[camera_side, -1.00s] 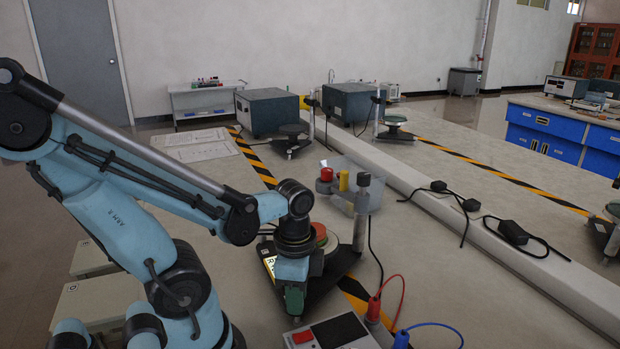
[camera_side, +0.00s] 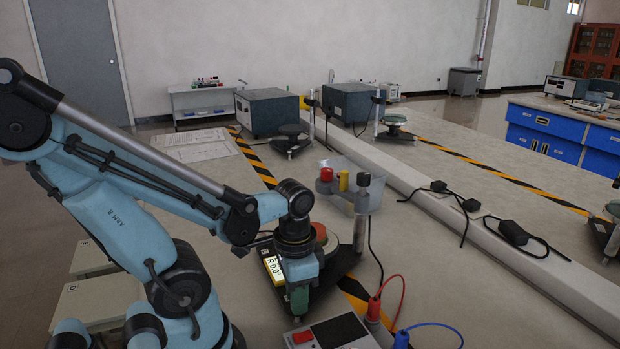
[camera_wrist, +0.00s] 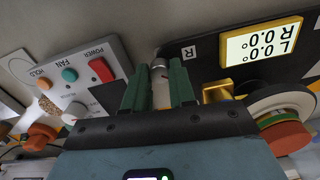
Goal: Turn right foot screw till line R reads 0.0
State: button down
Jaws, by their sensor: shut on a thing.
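My gripper (camera_wrist: 160,92) has two green fingers and is shut on the right foot screw (camera_wrist: 160,80), a pale metal knob beside the "R" label on the black base plate (camera_wrist: 206,62). The yellow-framed display (camera_wrist: 262,43) appears upside down in the wrist view and reads L 0.0° and R 0.0°. In the side view the display (camera_side: 273,268) shows beside my gripper (camera_side: 299,302), with R 0.0 legible. The screw is hidden behind the gripper there.
A white fan control box (camera_wrist: 68,78) with a red power button and knobs stands close to the fingers. A red-topped round part (camera_wrist: 288,137) sits on the base plate. Red and blue leads (camera_side: 388,300) lie at the front right.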

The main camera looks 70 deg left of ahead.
jog(key=c, duration=0.9)
grip_release()
jog(key=shift+r, duration=0.1)
jog(key=shift+r, duration=5.95)
jog(key=w+d+f+t, duration=0.1)
jog(key=w+t, duration=0.1)
jog(key=w, duration=0.1)
jog(key=w+d+t, duration=0.1)
jog(key=w+t, duration=0.1)
jog(key=w, duration=0.2)
jog(key=w+d+f+n+t, duration=0.1)
jog(key=w+t, duration=0.2)
jog(key=shift+w+d+f, duration=0.25)
jog(key=shift+f, duration=0.1)
